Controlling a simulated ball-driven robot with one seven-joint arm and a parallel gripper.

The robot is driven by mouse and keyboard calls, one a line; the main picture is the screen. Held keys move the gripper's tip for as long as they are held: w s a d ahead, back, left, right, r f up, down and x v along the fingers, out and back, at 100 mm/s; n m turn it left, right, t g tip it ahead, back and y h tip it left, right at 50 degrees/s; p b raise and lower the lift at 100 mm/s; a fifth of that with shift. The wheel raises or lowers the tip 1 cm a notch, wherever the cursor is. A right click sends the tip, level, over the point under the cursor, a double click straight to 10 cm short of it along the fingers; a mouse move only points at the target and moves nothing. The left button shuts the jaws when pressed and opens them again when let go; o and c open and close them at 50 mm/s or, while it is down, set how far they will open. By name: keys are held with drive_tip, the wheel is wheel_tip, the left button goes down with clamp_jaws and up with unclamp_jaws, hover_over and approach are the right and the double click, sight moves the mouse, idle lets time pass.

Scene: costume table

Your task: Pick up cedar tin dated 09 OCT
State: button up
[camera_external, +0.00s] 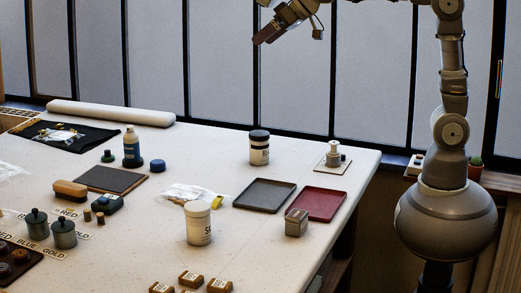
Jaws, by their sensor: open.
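No date or the word cedar is readable, so I cannot tell which container is the cedar tin dated 09 OCT. Several small brown blocks or tins with pale labels sit at the bottom edge, among them a back one (190,279), a right one (219,286) and a left one (160,288), partly cut off. A separate square grey-brown tin (296,223) stands at the front edge of the red tray (322,204). My gripper (262,40) is open, high above the table's far side, in front of the windows and apart from all of these.
A white jar with a label (198,224) stands between the brown blocks and the dark tray (265,195). A dark-lidded jar (259,150) and a white dispenser (333,157) stand farther back. Bottles, pots and a slate (111,179) fill the left. The front right tabletop is clear.

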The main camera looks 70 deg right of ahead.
drive_tip(key=s+d+r+t+h+b, duration=0.1)
drive_tip(key=s+d+r+t+b, duration=0.2)
drive_tip(key=s+d+r, duration=0.2)
drive_tip(key=d+r, duration=0.3)
drive_tip(key=r, duration=0.1)
drive_tip(key=shift+r+t+b, duration=0.25)
drive_tip(key=shift+t+b, duration=0.05)
drive_tip(key=shift+t, duration=0.1)
drive_tip(key=s+d+r, duration=0.1)
drive_tip(key=r, duration=0.1)
drive_tip(key=s+d+r+t+b, duration=0.1)
drive_tip(key=s+r, duration=0.1)
drive_tip(key=s+d+r+t+h, duration=0.1)
drive_tip(key=s+d+r, duration=0.1)
drive_tip(key=shift+s+r+b, duration=0.2)
drive_tip(key=shift+r+b, duration=0.1)
drive_tip(key=shift+b, duration=0.1)
drive_tip(key=shift+c, duration=0.4)
drive_tip(key=shift+w, duration=0.1)
